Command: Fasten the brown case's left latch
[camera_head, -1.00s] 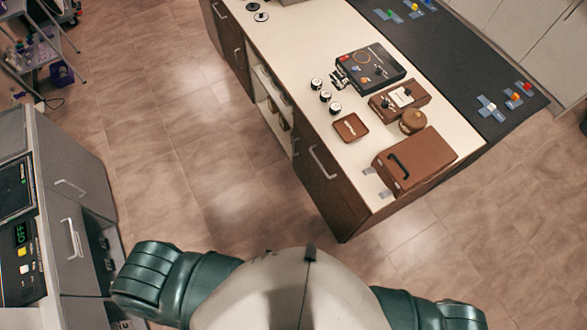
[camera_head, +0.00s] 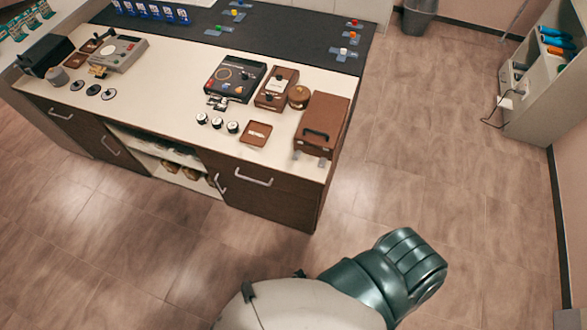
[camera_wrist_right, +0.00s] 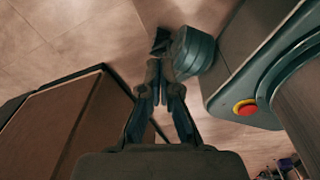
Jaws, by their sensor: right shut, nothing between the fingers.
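The brown case (camera_head: 322,120) lies closed on the near right corner of the white counter (camera_head: 180,100) in the head view. Its dark handle (camera_head: 316,134) is on the near side. Two small pale latches, the left one (camera_head: 297,155) and the right one (camera_head: 322,161), hang at its near edge and look to stick out. They are too small to tell exactly how they sit. My right gripper (camera_wrist_right: 167,92) shows in the right wrist view, shut and empty, away from the case. My left gripper is in no view.
A brown tray (camera_head: 257,134), a round brown tin (camera_head: 299,97), a brown box (camera_head: 276,90) and a black device (camera_head: 235,80) stand left of the case. Several round knobs (camera_head: 217,123) lie nearby. Open floor (camera_head: 400,180) lies right of the counter. A grey bin (camera_head: 419,15) stands behind.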

